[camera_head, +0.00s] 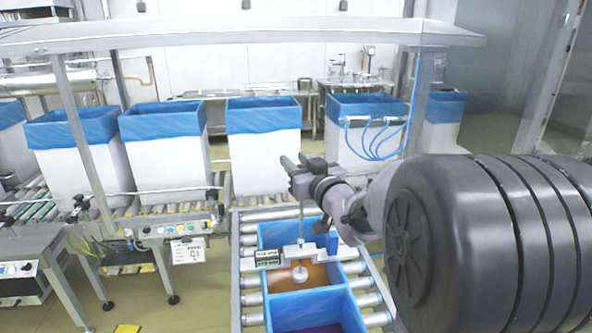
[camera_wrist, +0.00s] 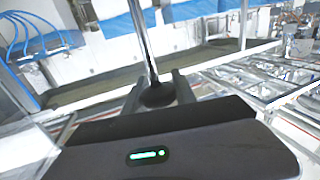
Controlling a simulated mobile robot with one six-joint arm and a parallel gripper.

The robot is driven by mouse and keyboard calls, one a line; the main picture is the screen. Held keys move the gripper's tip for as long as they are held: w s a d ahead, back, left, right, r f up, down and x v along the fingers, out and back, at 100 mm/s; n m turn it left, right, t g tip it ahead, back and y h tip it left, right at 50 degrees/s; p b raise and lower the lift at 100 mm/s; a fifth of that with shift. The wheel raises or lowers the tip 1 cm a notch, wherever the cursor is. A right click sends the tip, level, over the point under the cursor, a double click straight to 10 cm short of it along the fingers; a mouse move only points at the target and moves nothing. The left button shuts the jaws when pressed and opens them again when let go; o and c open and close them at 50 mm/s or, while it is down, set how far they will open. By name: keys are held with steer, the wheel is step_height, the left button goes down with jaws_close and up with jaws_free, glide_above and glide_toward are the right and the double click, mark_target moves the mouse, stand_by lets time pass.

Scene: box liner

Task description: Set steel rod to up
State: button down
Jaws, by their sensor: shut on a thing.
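The steel rod (camera_head: 302,222) stands near upright above a box with blue lining. A pale crossbar with small dark displays (camera_head: 268,257) is at its lower part, and a white round end (camera_head: 299,274) hangs below. My gripper (camera_head: 299,165) is at the rod's upper part, shut on it. In the wrist view the steel rod (camera_wrist: 142,40) runs up from between the fingers of my gripper (camera_wrist: 157,92). The contact between fingers and rod is small and partly hidden in the head view.
Blue-lined compartments (camera_head: 312,308) lie on a roller conveyor (camera_head: 250,300) below the rod. Tall white boxes with blue liners (camera_head: 262,150) stand behind on another conveyor. A metal overhead beam (camera_head: 240,32) spans above. A control box (camera_head: 172,229) is at the left.

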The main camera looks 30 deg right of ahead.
step_height(320, 180, up, 8)
steer(key=p, duration=0.3)
steer(key=shift+s+p, duration=0.2)
steer(key=shift+p, duration=0.1)
steer(key=shift+f, duration=0.1)
steer(key=c, duration=1)
jaws_free()
steer(key=s+p, duration=0.2)
steer(key=s, duration=1.5)
steer(key=shift+s+a, duration=0.2)
